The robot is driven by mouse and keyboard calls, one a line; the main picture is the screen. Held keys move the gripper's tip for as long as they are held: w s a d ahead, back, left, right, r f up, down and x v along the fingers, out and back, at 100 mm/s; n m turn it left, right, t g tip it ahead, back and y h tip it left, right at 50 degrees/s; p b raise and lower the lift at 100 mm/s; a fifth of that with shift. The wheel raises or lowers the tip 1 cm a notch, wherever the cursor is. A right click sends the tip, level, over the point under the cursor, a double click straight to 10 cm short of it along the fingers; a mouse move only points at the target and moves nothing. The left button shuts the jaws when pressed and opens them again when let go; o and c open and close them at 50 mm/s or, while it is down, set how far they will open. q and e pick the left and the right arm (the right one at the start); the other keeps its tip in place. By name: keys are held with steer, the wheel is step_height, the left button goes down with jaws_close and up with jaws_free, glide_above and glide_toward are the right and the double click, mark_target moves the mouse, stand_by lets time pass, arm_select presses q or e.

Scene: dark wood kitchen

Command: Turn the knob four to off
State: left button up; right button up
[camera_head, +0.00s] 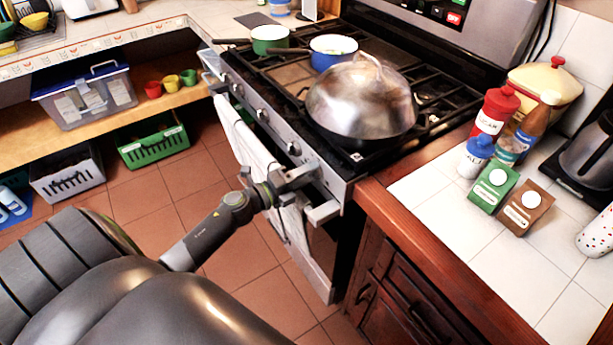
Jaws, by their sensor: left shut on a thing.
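One visible knob (293,148) is just left of my left gripper, with another knob (262,115) farther left. My left gripper (308,172) is at the right end of the panel, above the end of the oven handle (325,212). It is shut on a knob there, which its fingers almost wholly hide. I cannot read that knob's angle or any marks. My right gripper is not in view.
A wok with a shiny domed lid (360,98) stands on the near right burner, with a blue pot (333,53) and green pot (269,40) behind. A towel (245,150) hangs on the oven handle. Bottles and cartons (493,187) stand on the right counter.

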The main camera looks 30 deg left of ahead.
arm_select(q)
steer(key=shift+s+f+m, duration=0.1)
steer(key=shift+f+m, duration=0.1)
steer(key=shift+m, duration=0.1)
stand_by(0.4)
steer(key=o, duration=1)
steer(key=shift+r, duration=0.1)
steer(key=shift+c, duration=0.2)
steer(key=b+v, duration=0.3)
steer(key=v, duration=1.4)
steer(key=shift+s+a, duration=0.15)
